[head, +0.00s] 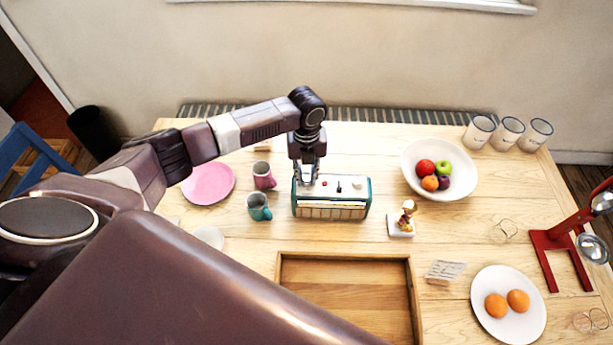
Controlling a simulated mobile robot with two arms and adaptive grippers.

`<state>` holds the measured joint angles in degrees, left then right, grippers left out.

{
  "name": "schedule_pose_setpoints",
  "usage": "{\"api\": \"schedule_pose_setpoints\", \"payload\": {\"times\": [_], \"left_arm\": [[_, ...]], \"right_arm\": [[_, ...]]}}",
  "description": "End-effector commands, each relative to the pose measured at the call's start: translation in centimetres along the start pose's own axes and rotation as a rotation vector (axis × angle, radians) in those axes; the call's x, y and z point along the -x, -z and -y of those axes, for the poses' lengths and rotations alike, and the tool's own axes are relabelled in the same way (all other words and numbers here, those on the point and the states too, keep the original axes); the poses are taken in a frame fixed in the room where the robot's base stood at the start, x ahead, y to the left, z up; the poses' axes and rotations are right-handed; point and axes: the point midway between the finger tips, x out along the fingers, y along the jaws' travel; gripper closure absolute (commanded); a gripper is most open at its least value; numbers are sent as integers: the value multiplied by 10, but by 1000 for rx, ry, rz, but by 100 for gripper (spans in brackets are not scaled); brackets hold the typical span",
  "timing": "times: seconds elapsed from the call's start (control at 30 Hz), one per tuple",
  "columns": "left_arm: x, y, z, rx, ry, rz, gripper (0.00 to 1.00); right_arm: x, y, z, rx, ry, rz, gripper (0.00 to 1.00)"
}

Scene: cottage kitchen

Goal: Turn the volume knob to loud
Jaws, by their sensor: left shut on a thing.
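A teal and cream radio (332,212) stands near the middle of the wooden table. Its top panel carries a small red control, a dark lever and a pale knob (357,184) at the right. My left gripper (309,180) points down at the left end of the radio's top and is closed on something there. It looks like the volume knob, but the fingers hide it, so its setting cannot be read. My right gripper does not show.
A pink mug (264,176) and a teal mug (258,207) stand just left of the radio. A small figurine (406,214) stands to its right. A wooden tray (412,297) lies in front. A fruit bowl (414,154) is at the back right.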

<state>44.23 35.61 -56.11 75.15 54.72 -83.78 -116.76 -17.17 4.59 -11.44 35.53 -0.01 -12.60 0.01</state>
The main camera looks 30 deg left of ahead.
Motion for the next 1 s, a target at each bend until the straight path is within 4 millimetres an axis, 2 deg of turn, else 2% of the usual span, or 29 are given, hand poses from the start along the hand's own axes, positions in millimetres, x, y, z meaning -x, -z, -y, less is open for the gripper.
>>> {"api": "schedule_pose_setpoints", "payload": {"times": [0.4,0.43,0.6,0.87,1.0], "left_arm": [[1,0,1,-9,2,0,100],[1,0,1,-9,2,0,80],[1,0,1,-8,1,0,63],[1,0,0,-7,0,0,63],[11,-1,0,-6,1,1,63]], "right_arm": [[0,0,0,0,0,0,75],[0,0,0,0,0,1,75],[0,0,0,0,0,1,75],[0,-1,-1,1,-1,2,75],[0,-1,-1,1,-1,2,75]]}}
